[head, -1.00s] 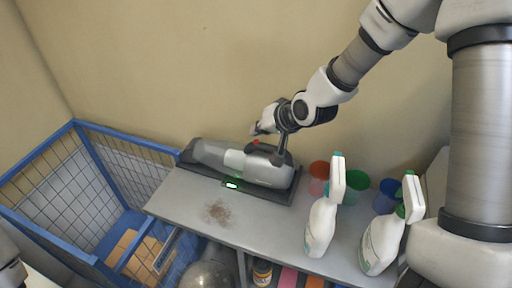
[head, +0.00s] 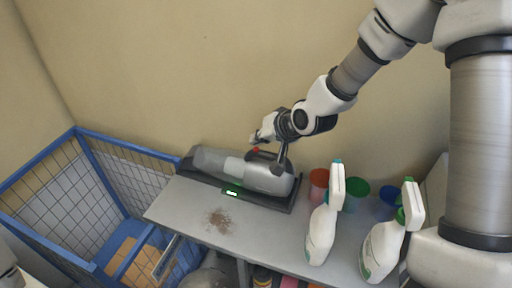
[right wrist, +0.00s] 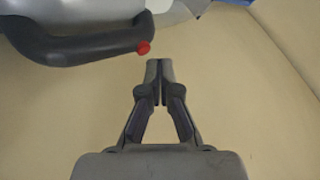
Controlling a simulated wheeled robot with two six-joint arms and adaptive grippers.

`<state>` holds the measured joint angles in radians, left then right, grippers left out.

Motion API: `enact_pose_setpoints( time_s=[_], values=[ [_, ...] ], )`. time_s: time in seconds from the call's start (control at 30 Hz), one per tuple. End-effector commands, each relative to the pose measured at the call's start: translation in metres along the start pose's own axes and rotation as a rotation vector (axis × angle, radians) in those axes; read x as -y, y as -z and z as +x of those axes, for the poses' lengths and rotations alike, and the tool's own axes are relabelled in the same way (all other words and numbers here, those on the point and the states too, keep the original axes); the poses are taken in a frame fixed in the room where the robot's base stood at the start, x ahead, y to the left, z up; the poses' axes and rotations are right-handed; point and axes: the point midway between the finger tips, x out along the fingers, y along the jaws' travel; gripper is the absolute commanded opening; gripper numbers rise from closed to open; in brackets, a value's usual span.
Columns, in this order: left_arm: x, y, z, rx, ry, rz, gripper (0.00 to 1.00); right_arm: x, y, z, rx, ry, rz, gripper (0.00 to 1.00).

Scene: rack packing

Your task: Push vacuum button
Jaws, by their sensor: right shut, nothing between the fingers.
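The grey handheld vacuum (head: 268,178) lies in a dark tray on the grey shelf top, against the wall. Its red button (head: 255,150) sits at the end of the black handle; in the right wrist view the button (right wrist: 143,48) shows at the handle's (right wrist: 85,45) tip. My right gripper (right wrist: 158,66) is shut and empty. Its fingertips appear close beside the red button, just below and right of it in the wrist view. Whether they touch it cannot be told. A small green light (head: 231,193) glows at the tray's front. My left gripper is not visible.
Two white spray bottles (head: 320,235) (head: 380,252) stand on the right, before red (head: 318,184), green (head: 356,194) and blue (head: 388,208) cups. Brown dirt (head: 219,221) lies on the bare shelf top (head: 180,207). A blue wire cage (head: 130,141) stands at left.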

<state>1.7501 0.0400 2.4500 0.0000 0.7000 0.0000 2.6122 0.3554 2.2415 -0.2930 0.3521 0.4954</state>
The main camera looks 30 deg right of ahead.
Motion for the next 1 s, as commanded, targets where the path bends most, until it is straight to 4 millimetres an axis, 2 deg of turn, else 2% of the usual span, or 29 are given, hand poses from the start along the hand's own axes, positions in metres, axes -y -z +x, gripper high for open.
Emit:
enact_pose_setpoints(
  time_s=[1.0],
  values=[
    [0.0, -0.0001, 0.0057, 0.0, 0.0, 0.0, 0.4, -0.0057, -0.0055, 0.0076, 0.0, 0.0, 0.0, 0.0]
  ],
)
